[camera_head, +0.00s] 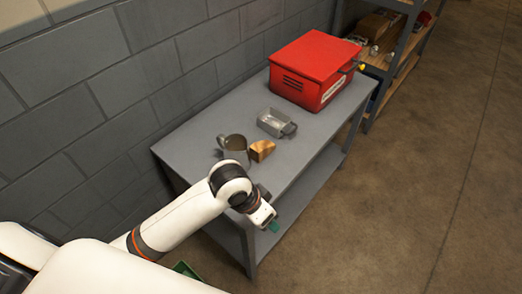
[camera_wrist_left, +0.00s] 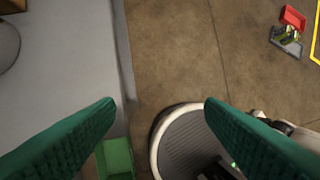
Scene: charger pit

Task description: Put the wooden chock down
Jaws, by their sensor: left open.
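The wooden chock (camera_head: 262,150) rests on the top of the grey metal table (camera_head: 189,153), beside a metal mug (camera_head: 235,145). A brown piece at the top left corner of the left wrist view looks like the edge of the chock (camera_wrist_left: 12,5). My left gripper (camera_head: 273,225) is past the table's front edge, apart from the chock. In the left wrist view its two green fingers (camera_wrist_left: 160,108) are spread wide with nothing between them. My right gripper is not in view.
A small metal tray (camera_head: 270,123) and a red box (camera_head: 314,68) stand farther back on the table. A shelf unit (camera_head: 388,66) is beyond. A green bin (camera_wrist_left: 117,157) is low beside the table. A red item (camera_wrist_left: 293,18) lies on the floor.

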